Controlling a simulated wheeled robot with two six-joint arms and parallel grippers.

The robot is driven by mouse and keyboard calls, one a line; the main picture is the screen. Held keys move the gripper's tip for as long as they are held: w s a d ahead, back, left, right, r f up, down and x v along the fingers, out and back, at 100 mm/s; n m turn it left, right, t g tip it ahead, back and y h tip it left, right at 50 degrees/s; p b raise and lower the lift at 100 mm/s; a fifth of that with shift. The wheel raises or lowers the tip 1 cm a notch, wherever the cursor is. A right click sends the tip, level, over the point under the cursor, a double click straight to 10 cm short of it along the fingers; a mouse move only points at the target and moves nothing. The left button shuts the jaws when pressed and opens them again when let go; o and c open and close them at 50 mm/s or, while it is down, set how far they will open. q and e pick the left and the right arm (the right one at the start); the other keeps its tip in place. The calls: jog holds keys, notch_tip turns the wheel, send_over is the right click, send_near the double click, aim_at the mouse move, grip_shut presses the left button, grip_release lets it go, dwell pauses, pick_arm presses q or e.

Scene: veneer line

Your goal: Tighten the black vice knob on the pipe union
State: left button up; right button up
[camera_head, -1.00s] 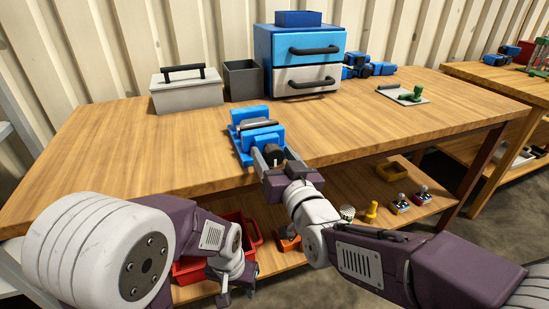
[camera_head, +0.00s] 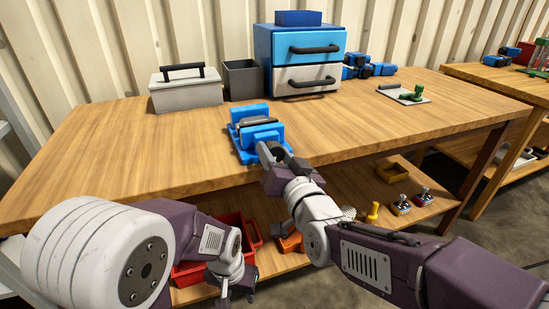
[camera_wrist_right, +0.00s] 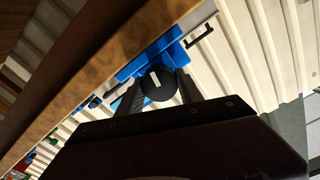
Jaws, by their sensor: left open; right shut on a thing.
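The blue vice (camera_head: 250,113) stands at the front edge of the wooden bench. A grey and dark piece lies across its jaws; I cannot tell if it is the pipe union. The black knob (camera_wrist_right: 157,80), round with a white mark on its face, sits on the vice's near side in the right wrist view. My right gripper (camera_wrist_right: 158,94) has one finger on each side of the knob and is shut on it. In the head view my right gripper (camera_head: 274,156) mostly hides the knob. My left gripper (camera_head: 236,291) is open and empty, low in front of the bench.
A grey toolbox (camera_head: 186,93), a dark open bin (camera_head: 242,80) and a blue drawer cabinet (camera_head: 318,44) stand at the back. A plate with a green clamp (camera_head: 411,95) lies right. The bench's middle right is clear.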

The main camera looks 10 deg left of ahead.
jog(key=m+b, duration=0.2)
jog(key=m, duration=0.2)
jog(key=shift+f+b, duration=0.25)
jog(key=shift+b, duration=0.15)
jog(key=shift+r+m+b, duration=0.1)
jog(key=shift+m+b, duration=0.65)
jog(key=shift+m, duration=0.35)
jog(key=o, duration=1.4)
